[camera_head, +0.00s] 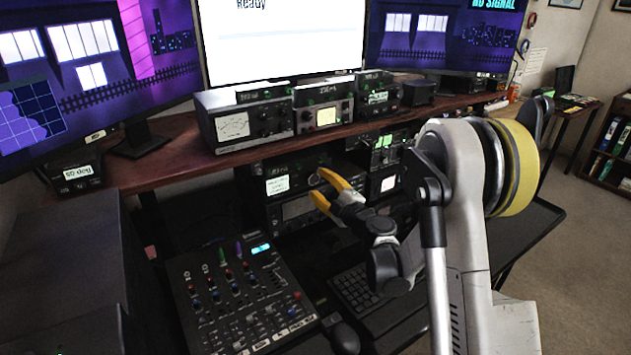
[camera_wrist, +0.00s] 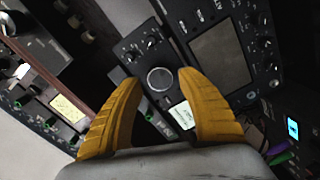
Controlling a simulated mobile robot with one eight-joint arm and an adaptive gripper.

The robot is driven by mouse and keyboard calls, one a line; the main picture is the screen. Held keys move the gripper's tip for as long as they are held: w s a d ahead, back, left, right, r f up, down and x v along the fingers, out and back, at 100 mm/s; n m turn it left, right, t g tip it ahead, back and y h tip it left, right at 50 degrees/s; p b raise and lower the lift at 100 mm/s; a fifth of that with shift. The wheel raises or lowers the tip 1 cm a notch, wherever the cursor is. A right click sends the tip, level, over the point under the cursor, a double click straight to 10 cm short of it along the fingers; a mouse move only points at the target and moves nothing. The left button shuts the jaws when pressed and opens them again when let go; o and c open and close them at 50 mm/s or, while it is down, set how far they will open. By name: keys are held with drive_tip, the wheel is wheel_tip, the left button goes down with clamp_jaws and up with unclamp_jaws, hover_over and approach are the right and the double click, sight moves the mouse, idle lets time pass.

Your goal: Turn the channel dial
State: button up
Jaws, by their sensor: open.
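A large round dark dial (camera_wrist: 160,79) sits on a narrow black panel in the wrist view. It lies between my two yellow fingertips in the picture. No lettering names it, so I cannot tell for sure that it is the channel dial. My gripper (camera_head: 319,185) is open and empty, with its fingers pointing at the stacked radio units (camera_head: 298,209) under the shelf. The gap between fingertips and dial is hard to judge, and I see no clear contact. In the head view I cannot make out the dial.
A mixer (camera_head: 240,305) and a keyboard (camera_head: 354,290) lie below my gripper. The wooden shelf (camera_head: 180,168) above carries more radio units (camera_head: 245,118) and monitors. In the wrist view a wide grey screen (camera_wrist: 220,55) is right of the dial, with small knobs (camera_wrist: 142,46) above it.

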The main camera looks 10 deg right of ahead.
drive_tip(key=v, duration=0.9)
drive_tip(key=shift+s, duration=0.2)
idle(0.8)
drive_tip(key=s+d+r+m+h, duration=0.3)
drive_tip(key=d+r+m+h, duration=0.15)
drive_tip(key=r+m, duration=0.2)
drive_tip(key=s+d+r+m+h, duration=0.35)
drive_tip(key=r+m+h, duration=0.2)
drive_tip(key=r, duration=0.25)
drive_tip(key=s+a+f+m+g+y, duration=0.1)
drive_tip(key=s+a+f+g, duration=0.2)
drive_tip(key=s, duration=0.5)
drive_tip(key=s+a+f+m+g+y, duration=0.2)
drive_tip(key=s+a+f, duration=0.3)
drive_tip(key=s, duration=0.3)
drive_tip(key=s+a+f+m+g+y, duration=0.1)
drive_tip(key=s+a+f+g, duration=0.3)
drive_tip(key=s, duration=0.4)
drive_tip(key=shift+m+g, duration=0.5)
drive_tip(key=shift+g, duration=0.1)
